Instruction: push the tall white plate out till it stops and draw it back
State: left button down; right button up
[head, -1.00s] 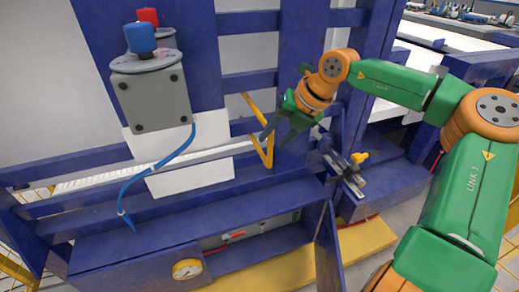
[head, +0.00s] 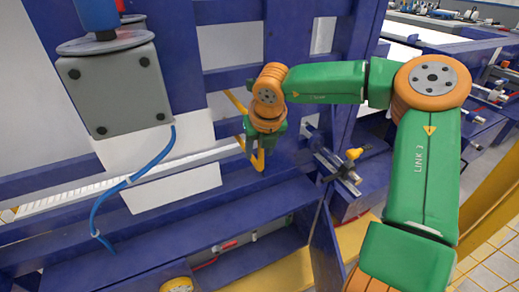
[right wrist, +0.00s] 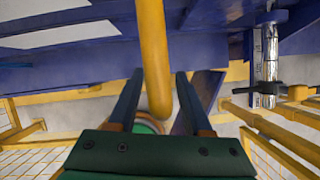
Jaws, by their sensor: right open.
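A white plate (head: 170,189) stands upright in the blue frame below the grey box, crossed by a pale rail. Its upper part (head: 190,132) shows beside the blue hose. I cannot tell whether both white parts are one plate. My right gripper (head: 246,150) is at the yellow bent bar (head: 257,161), to the right of the white plate. In the right wrist view, the open fingers (right wrist: 158,78) lie either side of the yellow bar (right wrist: 152,45). I cannot tell whether they touch it. My left gripper is out of view.
A grey box (head: 115,90) with a blue hose (head: 120,188) is at the left. Blue beams (head: 230,79) surround the gripper. A metal clamp with a yellow knob (head: 353,154) is to the right, and a blue panel (head: 325,250) stands at the lower middle.

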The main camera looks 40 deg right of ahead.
grip_shut()
dwell(1.3)
